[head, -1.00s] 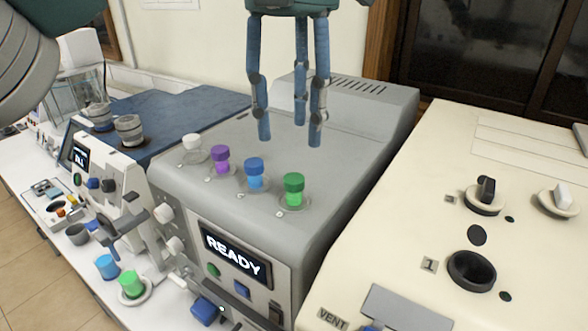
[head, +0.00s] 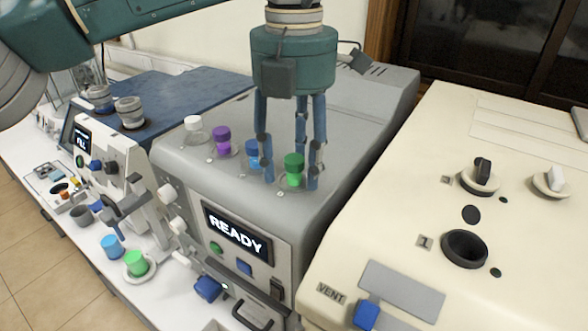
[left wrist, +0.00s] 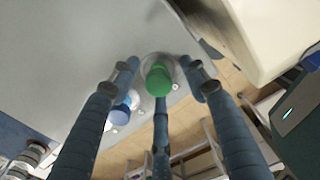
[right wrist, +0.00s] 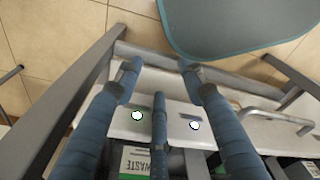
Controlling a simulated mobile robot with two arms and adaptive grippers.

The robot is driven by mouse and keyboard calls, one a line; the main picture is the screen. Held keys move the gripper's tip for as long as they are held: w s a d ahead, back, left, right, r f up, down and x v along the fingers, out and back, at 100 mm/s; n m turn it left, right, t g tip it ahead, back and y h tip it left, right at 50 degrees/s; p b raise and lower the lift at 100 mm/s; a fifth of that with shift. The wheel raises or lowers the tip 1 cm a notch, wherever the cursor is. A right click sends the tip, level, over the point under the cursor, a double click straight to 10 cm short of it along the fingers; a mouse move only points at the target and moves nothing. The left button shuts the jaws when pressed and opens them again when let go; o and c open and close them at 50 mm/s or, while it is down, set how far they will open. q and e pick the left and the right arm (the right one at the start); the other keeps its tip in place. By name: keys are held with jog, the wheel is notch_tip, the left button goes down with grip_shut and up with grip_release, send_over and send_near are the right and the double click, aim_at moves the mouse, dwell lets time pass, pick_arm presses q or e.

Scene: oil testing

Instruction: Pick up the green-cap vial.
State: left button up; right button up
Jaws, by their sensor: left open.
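The green-cap vial (head: 294,172) stands upright in the rightmost holder on top of the grey machine. Its green cap also shows in the left wrist view (left wrist: 158,80), between the fingertips. My left gripper (head: 290,181) is open and points down, with its fingers spread around the vial. The cap shows between the two front fingers in the head view. I cannot tell whether any finger touches it. My right gripper is not in the head view; in the right wrist view (right wrist: 158,74) its fingers are spread with nothing between them.
A purple-cap vial (head: 222,140) and a white-cap vial (head: 193,130) stand farther left. A cream machine (head: 400,225) is on the right. Below the right gripper are a cart edge and floor.

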pick_arm(q)
jog(key=shift+w+f, duration=0.1)
jog(key=shift+c, duration=1)
grip_shut()
jog(key=shift+r, duration=0.2)
